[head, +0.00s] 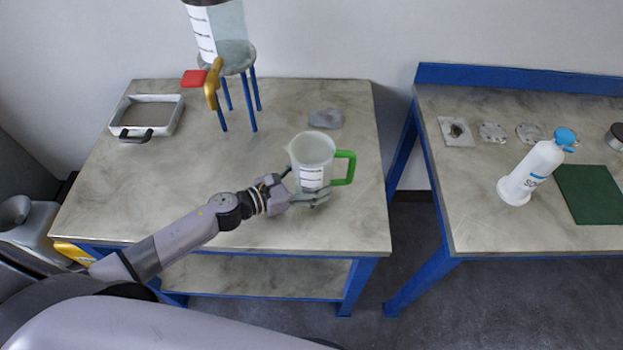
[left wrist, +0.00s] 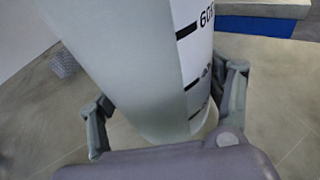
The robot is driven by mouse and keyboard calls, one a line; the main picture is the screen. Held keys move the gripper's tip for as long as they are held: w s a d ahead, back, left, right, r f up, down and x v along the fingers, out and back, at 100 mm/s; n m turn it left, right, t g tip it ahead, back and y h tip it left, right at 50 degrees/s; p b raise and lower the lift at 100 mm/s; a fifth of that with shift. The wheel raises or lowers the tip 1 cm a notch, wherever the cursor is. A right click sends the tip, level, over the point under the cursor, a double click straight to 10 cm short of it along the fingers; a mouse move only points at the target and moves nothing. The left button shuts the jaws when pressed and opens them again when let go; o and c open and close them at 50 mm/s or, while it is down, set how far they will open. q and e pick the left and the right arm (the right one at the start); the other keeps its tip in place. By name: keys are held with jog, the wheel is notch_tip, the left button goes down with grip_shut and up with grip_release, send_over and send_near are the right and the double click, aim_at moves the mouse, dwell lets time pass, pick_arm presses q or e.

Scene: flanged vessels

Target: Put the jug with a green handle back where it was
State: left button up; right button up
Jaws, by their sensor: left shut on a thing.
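The jug with a green handle (head: 313,158) is upright over the front right part of the left table (head: 140,205). It is a translucent jug with a white scale label, and its green handle points right. My left gripper (head: 300,192) is shut on the jug low on its body. In the left wrist view the jug (left wrist: 120,60) fills the middle, with the gripper's fingers (left wrist: 165,115) on both sides of it. I cannot tell whether its base touches the table. My right gripper is not in view.
A vessel (head: 222,35) with a red-handled valve (head: 205,80) stands on blue legs at the back. A tray (head: 147,115) is at the back left, and a grey cloth-like piece (head: 326,118) lies behind the jug. The right table holds a white bottle (head: 528,172) and green mat (head: 592,194).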

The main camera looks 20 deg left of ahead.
pick_arm(q)
jog(key=o, duration=1.5)
jog(key=shift+f, duration=0.1)
jog(key=shift+c, duration=0.2)
jog(key=o, duration=0.4)
jog(key=shift+o, duration=0.2)
jog(key=shift+r, duration=0.25)
jog(key=b+v, duration=0.1)
jog(key=v, duration=0.2)
jog(key=b+v, duration=0.1)
jog(key=v, duration=0.3)
jog(key=b+v, duration=0.1)
jog(key=v, duration=0.2)
jog(key=shift+s+a+f, duration=0.15)
jog(key=shift+s+f, duration=0.05)
jog(key=shift+f, duration=0.1)
jog(key=shift+s+a+r+b, duration=0.35)
jog(key=shift+s+a+r, duration=0.05)
jog(key=shift+s+a, duration=0.15)
jog(key=shift+f, duration=0.1)
